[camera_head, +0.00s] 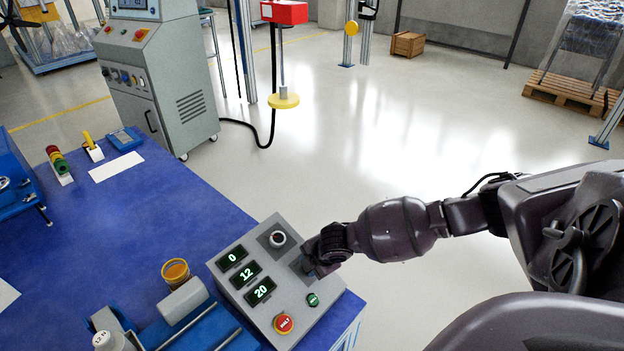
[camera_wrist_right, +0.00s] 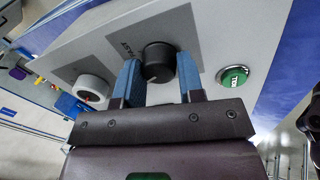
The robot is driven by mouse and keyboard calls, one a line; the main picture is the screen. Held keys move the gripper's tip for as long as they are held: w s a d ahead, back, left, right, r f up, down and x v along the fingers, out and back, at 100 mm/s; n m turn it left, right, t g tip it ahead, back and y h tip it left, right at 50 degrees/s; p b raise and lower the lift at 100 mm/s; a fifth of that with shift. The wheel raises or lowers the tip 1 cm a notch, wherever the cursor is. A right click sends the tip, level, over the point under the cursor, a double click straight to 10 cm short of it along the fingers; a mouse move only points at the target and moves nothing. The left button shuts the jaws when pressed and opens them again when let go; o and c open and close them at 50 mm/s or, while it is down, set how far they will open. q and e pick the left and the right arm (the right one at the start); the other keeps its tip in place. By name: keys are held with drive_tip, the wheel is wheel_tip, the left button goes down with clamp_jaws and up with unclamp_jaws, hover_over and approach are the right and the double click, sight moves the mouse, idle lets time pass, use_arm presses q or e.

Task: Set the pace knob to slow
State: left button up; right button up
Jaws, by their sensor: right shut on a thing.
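The grey control box (camera_head: 222,268) sits on the corner of the blue table. In the wrist view, a black knob (camera_wrist_right: 158,62) stands on a dark label plate (camera_wrist_right: 182,24) where the word FAST can be read. My right gripper (camera_head: 312,265) is at the box, its two blue fingers on either side of this knob and shut on it. The fingers hide part of the label, and I cannot clearly tell the knob's pointer direction. In the head view the gripper hides the knob. My left gripper is not in view.
A second knob with a white ring (camera_head: 277,239) is beside my gripper. The box has displays reading 0, 12 and 20 (camera_head: 261,291), a red button (camera_head: 284,324) and a green button (camera_head: 313,300). A yellow-brown jar (camera_head: 176,272) stands left of it.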

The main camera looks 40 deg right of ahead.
drive_tip(key=shift+d+n, duration=0.1)
drive_tip(key=shift+n, duration=1.1)
drive_tip(key=o, duration=0.9)
